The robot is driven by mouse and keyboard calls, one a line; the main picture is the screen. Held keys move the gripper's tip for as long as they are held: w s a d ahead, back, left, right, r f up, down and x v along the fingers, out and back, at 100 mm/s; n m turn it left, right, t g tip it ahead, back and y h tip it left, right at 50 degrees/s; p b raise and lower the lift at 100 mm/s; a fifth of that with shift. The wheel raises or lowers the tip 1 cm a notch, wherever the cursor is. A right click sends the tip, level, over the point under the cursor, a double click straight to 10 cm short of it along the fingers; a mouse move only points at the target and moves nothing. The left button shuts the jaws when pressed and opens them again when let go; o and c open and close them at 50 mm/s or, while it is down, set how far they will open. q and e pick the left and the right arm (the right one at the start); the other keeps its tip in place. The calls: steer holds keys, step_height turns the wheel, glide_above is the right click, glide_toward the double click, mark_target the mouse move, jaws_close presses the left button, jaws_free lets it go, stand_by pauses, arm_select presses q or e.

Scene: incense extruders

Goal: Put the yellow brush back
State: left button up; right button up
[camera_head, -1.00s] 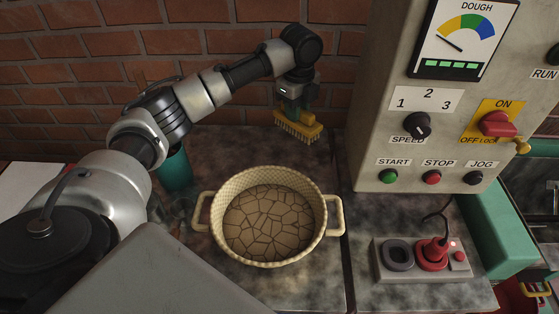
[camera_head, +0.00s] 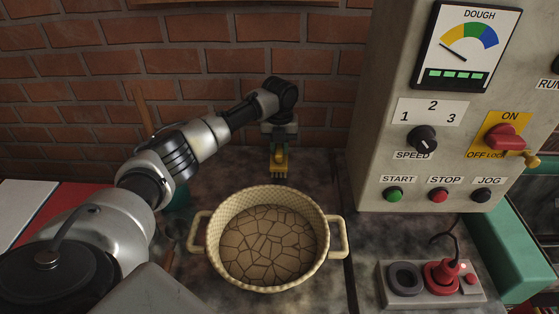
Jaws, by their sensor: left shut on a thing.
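The yellow brush (camera_head: 279,161) is held by my left gripper (camera_head: 279,142), bristles pointing down, behind the round basket and in front of the brick wall. The gripper is shut on it. The brush now shows its narrow side. I cannot tell whether its bristles touch the worktop. A teal container (camera_head: 178,197) stands left of the basket, mostly hidden behind my left arm. My right gripper is not in view.
A cream two-handled basket (camera_head: 202,240) holding a cracked brown mass stands on the dark worktop (camera_head: 328,172). A control cabinet (camera_head: 375,150) rises at the right. A grey box with a red plug (camera_head: 441,276) lies before it.

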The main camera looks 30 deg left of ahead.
arm_select(q)
steer(key=shift+f, duration=2.4)
steer(key=o, duration=0.9)
steer(key=shift+f, duration=0.15)
step_height(320, 180, up, 12)
steer(key=shift+r+b, duration=0.25)
steer(key=shift+b, duration=0.05)
